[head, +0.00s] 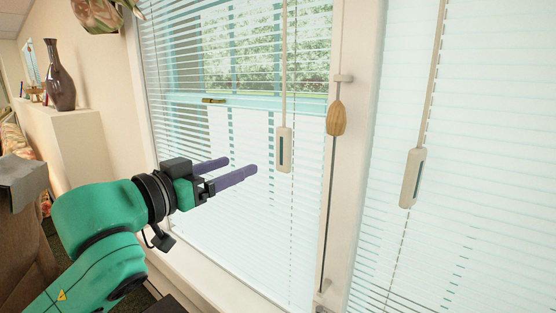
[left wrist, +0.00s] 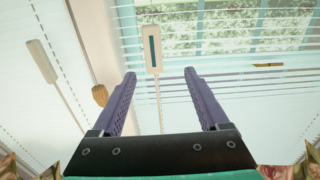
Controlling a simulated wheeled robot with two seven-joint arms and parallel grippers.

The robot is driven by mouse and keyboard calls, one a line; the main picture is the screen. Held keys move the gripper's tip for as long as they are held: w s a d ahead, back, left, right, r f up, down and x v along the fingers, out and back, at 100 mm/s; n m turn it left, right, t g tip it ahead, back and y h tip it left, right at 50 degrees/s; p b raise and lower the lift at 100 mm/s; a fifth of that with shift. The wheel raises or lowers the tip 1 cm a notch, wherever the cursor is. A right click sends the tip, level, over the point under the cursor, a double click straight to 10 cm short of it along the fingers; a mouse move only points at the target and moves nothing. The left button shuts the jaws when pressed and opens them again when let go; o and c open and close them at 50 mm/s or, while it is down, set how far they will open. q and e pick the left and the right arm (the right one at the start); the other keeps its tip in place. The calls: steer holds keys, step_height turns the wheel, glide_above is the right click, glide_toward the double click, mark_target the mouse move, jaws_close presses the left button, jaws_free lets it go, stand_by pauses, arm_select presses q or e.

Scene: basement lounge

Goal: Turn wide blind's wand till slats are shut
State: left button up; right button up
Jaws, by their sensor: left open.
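The left-hand blind (head: 225,215) has slats with gaps, and greenery shows through its upper part. Its wand (head: 285,150) ends in a pale handle with a dark teal strip and hangs near the blind's right side. My left gripper (head: 241,167), with two purple fingers, is open and empty, to the left of that handle and apart from it. In the left wrist view the handle (left wrist: 152,50) shows beyond the fingertips, nearer the left finger. A second blind (head: 490,150) at right has its own wand (head: 412,178). Its full width is cut off.
A wooden cord pull (head: 336,118) hangs on a cord by the post between the blinds. A small brownish item (head: 213,100) shows at the left window. A dark vase (head: 59,75) stands on a ledge at left. The space between fingers and handle looks clear.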

mark_target(281, 147)
arm_select(q)
steer(key=p+x, duration=0.1)
steer(key=x, duration=0.3)
steer(key=r+p+x, duration=0.1)
steer(key=p+x, duration=0.1)
steer(key=x, duration=0.2)
steer(key=d+p+x, duration=0.1)
steer(key=x, duration=0.3)
steer(key=shift+s+d+r, duration=0.15)
steer(key=shift+d+r, duration=0.1)
steer(key=shift+d+f, duration=0.1)
steer(key=shift+d, duration=0.2)
steer(key=shift+w, duration=0.25)
arm_select(e)
steer(key=r, duration=0.1)
steer(key=s+r, duration=0.1)
steer(key=r, duration=0.2)
steer(key=shift+s+d+r, duration=0.15)
steer(key=shift+s+d, duration=0.05)
steer(key=shift+d, duration=0.1)
arm_select(q)
steer(key=shift+c, duration=0.3)
jaws_close()
arm_select(e)
steer(key=shift+s, duration=0.15)
